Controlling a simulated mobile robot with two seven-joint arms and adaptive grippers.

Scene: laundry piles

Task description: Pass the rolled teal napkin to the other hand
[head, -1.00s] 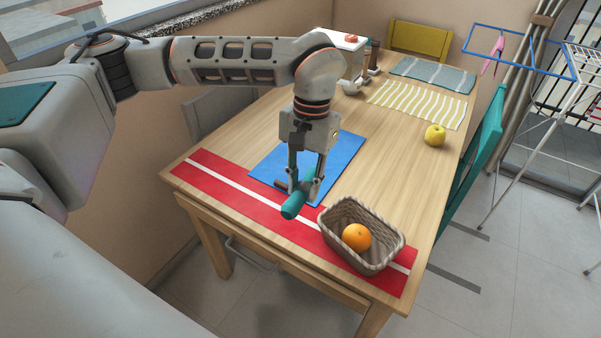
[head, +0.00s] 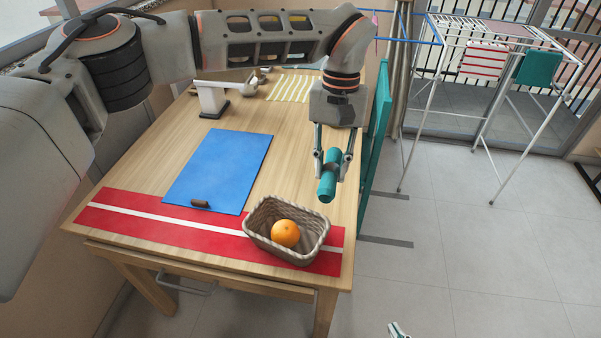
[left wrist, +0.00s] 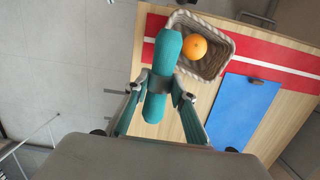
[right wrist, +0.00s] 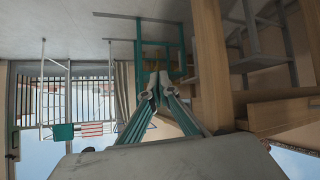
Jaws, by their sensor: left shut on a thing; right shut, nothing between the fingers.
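The rolled teal napkin (head: 327,186) is held between the fingers of my left gripper (head: 332,170), above the table's right edge, to the right of the basket. In the left wrist view the napkin (left wrist: 167,48) lies across the shut fingers (left wrist: 160,85), with a dark band around its middle and both ends sticking out. My right gripper shows only as a tip at the bottom edge of the head view (head: 398,330). In the right wrist view its fingers (right wrist: 155,86) are together and empty, well apart from the napkin.
A wicker basket (head: 259,241) holding an orange (head: 285,233) stands on the red striped runner (head: 160,222). A blue mat (head: 222,165) carries a small brown roll (head: 201,204). Open floor (head: 470,240) lies right of the table.

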